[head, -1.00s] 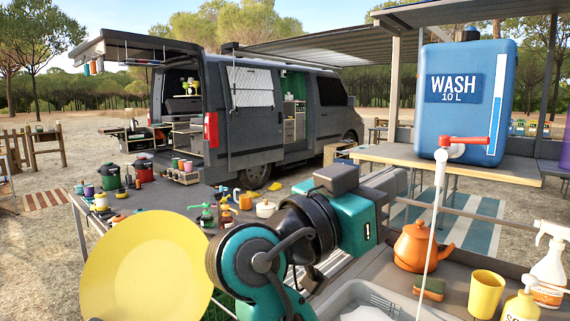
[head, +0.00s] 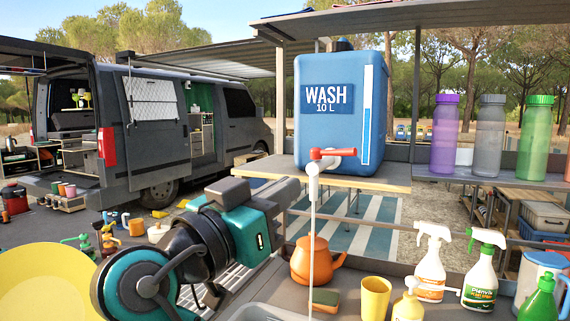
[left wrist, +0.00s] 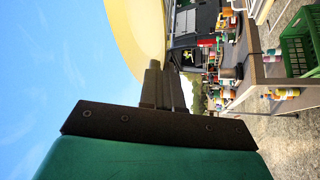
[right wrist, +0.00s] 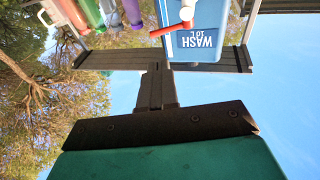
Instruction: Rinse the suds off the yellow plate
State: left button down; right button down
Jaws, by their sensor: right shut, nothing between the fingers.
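The yellow plate (head: 45,290) is at the lower left of the head view, partly cut off; I cannot make out suds on it. It also shows in the left wrist view (left wrist: 135,30), at the fingers of my left gripper (left wrist: 160,75), which are shut on its rim. My right gripper (head: 293,184) is shut and empty, left of the tap. The blue WASH tank (head: 325,130) has a tap with a red lever (head: 335,153) and a white spout (head: 314,183). A thin pale stream (head: 312,235) runs down from it. My right fingers (right wrist: 158,85) also show in the right wrist view.
An orange kettle (head: 312,262), a sponge (head: 325,298), a yellow cup (head: 376,298) and spray bottles (head: 430,265) stand on the counter by the stream. A grey basin rim (head: 262,312) shows at the bottom. Several bottles (head: 490,140) line the right shelf.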

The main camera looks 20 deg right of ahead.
aim_at(343, 153)
jog(key=p+x, duration=0.3)
jog(key=x, duration=1)
jog(key=shift+d+r, duration=0.1)
jog(key=shift+d, duration=0.2)
jog(key=d+n+t+y+b, duration=0.2)
jog(key=t, duration=0.1)
jog(key=shift+w+t, duration=0.1)
jog(key=shift+t, duration=0.2)
